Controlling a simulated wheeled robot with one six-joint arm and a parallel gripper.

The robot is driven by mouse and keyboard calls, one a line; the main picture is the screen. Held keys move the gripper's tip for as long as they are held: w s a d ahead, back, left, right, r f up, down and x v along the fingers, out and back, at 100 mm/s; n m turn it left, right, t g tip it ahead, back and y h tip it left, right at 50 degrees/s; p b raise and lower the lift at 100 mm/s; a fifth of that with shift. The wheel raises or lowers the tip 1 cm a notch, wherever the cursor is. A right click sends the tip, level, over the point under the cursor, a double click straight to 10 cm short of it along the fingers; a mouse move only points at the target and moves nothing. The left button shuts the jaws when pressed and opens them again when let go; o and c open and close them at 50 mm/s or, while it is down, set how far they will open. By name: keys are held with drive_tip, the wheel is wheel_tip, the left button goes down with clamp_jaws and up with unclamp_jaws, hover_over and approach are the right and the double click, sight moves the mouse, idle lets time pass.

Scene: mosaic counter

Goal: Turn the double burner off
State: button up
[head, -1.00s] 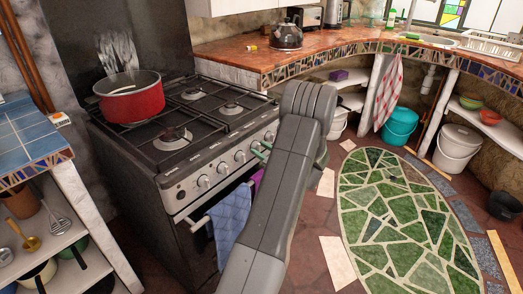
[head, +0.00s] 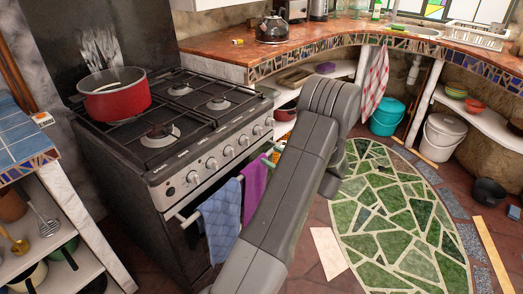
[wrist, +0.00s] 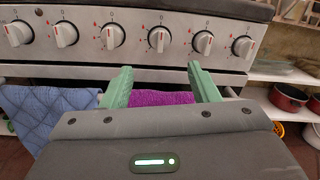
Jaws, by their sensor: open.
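The stove (head: 160,185) stands at the left with a row of several round white knobs on its front; the wrist view shows them too, including one straight ahead (wrist: 158,38). The knobs have red marks, and their pointers look near upright, some slightly tilted. Which knob serves the double burner I cannot tell. No flame is visible at the uncovered burners, such as the front one (head: 160,135). My gripper (wrist: 160,70) is open and empty, its green fingers spread below the middle knobs, apart from them. In the head view my arm partly hides it.
A red pot (head: 115,97) sits on the stove's left side. A blue towel (head: 220,222) and a purple towel (head: 254,187) hang on the oven handle below the knobs. A shelf unit (head: 85,225) stands at the left. The green mosaic floor (head: 400,220) is clear.

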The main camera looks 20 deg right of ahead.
sight(246, 141)
drive_tip(key=v, duration=0.2)
drive_tip(key=shift+s+d, duration=0.2)
drive_tip(key=shift+s, duration=0.1)
drive_tip(key=shift+w, duration=0.1)
drive_tip(key=x, duration=1.3)
drive_tip(key=shift+w+a, duration=0.3)
drive_tip(key=shift+a, duration=0.05)
